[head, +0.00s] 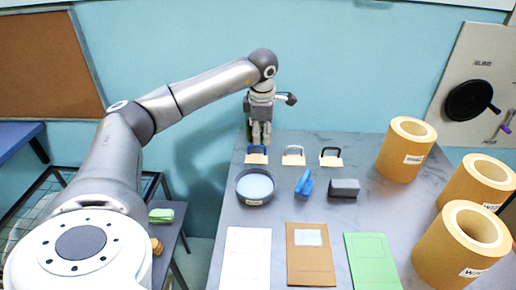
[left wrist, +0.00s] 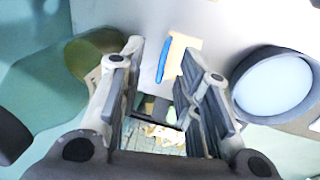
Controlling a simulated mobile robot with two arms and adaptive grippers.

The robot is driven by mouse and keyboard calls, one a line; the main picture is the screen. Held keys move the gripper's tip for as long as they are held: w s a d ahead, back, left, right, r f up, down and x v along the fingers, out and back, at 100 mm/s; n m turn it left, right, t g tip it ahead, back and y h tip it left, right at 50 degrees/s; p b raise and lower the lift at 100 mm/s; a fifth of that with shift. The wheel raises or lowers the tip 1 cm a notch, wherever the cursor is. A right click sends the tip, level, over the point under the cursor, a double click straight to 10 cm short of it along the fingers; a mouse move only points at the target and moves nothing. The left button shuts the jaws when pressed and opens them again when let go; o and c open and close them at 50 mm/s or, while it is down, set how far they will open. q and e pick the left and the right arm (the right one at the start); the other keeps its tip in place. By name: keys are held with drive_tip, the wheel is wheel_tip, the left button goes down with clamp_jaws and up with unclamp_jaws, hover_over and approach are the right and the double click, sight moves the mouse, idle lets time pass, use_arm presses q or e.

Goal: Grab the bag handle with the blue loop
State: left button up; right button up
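The bag handle with the blue loop (head: 257,149) is at the far left of the grey table, on a tan base. In the left wrist view the blue loop (left wrist: 164,60) shows between the fingertips, beside its tan base (left wrist: 182,48). My left gripper (head: 261,140) points down just above and behind this handle. It is open, and its two fingers (left wrist: 160,52) stand apart with nothing visibly held. Whether they touch the loop cannot be told. A handle with a grey loop (head: 293,150) and one with a black loop (head: 330,152) stand to the right. My right gripper is not in view.
A round dark dish (head: 255,202) with pale blue contents, a blue object (head: 304,182) and a dark grey block (head: 344,189) lie in front of the handles. White, brown and green flat pieces lie nearer. Large kraft rolls (head: 403,155) stand at right.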

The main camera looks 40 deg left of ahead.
sight(261, 146)
use_arm(q)
wheel_tip(261, 146, down, 4)
drive_tip(key=shift+a+r+p, duration=0.1)
drive_tip(key=shift+r+p, duration=0.15)
drive_tip(key=shift+p, duration=0.55)
drive_tip(key=shift+w+a+f, duration=0.1)
drive_tip(key=shift+w+f, duration=0.05)
drive_tip(key=shift+f, duration=0.4)
clamp_jaws()
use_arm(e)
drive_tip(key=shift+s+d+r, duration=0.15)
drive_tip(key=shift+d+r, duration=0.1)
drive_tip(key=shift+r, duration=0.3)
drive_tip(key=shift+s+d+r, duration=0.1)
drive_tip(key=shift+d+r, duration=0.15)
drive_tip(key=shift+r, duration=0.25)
